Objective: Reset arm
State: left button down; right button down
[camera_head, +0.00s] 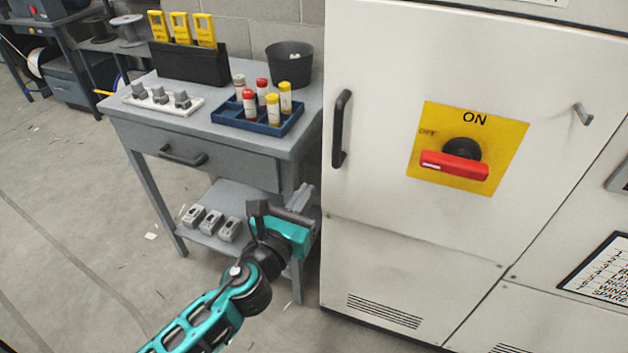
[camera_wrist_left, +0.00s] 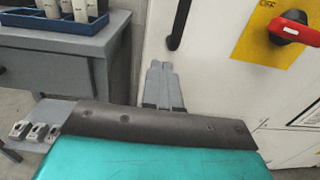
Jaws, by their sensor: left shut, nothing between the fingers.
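My left arm comes in from the bottom left of the head view. Its teal and black gripper (camera_head: 305,191) hangs in front of the workbench's right side, close to the left edge of the white cabinet. In the left wrist view the two grey fingers (camera_wrist_left: 163,84) lie together, shut and empty, pointing at the cabinet's lower left area. They appear apart from the cabinet. My right gripper is in neither view.
The white cabinet (camera_head: 400,240) has a black handle (camera_head: 341,129) and a red rotary switch (camera_head: 455,165) on a yellow plate. The grey workbench (camera_head: 150,112) holds a blue tray (camera_head: 228,119) of capped tubes, a black bin (camera_head: 289,66) and yellow devices (camera_head: 181,27).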

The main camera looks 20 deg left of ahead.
pick_arm(q)
jog(key=s+f+n+g, duration=0.3)
jog(key=s+f+n, duration=0.4)
jog(key=n, duration=1)
jog(key=s+f+n+g, duration=0.4)
jog(key=s+f+n, duration=0.4)
jog(key=n, duration=0.9)
notch_tip(320, 180, down, 2)
jog(key=shift+s+a+h, duration=0.3)
jog(key=shift+h, duration=0.1)
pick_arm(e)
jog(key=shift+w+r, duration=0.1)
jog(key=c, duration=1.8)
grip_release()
